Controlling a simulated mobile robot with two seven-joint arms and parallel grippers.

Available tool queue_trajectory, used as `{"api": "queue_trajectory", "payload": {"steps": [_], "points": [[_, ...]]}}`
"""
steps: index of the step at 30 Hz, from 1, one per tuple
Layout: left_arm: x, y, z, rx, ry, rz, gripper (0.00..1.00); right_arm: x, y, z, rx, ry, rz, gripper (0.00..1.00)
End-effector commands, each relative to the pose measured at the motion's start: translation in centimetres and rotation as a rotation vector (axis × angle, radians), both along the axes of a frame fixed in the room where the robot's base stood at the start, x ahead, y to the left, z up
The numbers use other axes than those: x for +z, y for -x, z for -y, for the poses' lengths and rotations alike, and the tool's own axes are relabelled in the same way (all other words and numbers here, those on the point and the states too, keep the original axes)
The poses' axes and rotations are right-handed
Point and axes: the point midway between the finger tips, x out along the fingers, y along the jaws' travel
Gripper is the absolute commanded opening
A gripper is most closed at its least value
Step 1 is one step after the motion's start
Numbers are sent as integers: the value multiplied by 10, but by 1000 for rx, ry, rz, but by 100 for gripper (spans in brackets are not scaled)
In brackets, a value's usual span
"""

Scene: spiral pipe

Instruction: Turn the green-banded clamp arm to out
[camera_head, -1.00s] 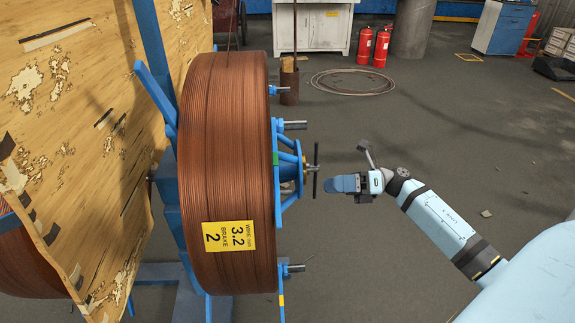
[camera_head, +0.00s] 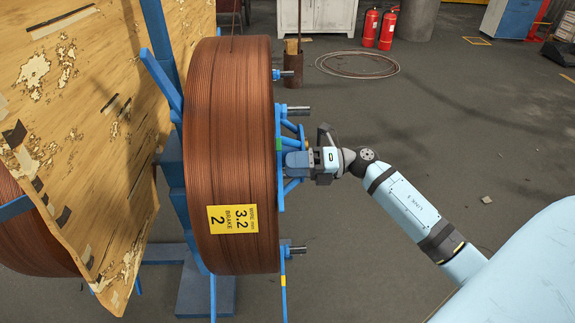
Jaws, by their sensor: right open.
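A large copper-brown wire coil (camera_head: 232,130) stands on a blue spool frame. The green-banded clamp arm (camera_head: 279,143) shows as a narrow blue strip with a green mark on the coil's right face. My right gripper (camera_head: 290,160) points left, close against that face, just beside and below the green mark. It is open. It covers most of the hub and the black cross handle, and I cannot tell whether it touches the clamp arm. My left gripper is not in view.
Other blue clamp arms with metal pins show at the top (camera_head: 284,74) and at the bottom, with a yellow band (camera_head: 283,281). A worn plywood board (camera_head: 85,110) stands left.

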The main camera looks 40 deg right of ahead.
Motion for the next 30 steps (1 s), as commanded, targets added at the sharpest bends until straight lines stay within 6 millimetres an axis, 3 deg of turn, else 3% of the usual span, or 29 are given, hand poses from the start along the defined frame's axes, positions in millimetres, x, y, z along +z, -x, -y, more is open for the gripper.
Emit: {"api": "queue_trajectory", "payload": {"steps": [6,14,17,22,30], "points": [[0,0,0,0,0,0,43,0,-9,-14,0,1,1,60],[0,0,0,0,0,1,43,0,-9,-15,1,0,0,60],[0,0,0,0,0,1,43,0,-9,-15,1,0,0,42],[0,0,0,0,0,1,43,0,-9,-15,1,0,0,3],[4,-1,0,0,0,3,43,2,-13,-15,1,-5,-10,0]]}}
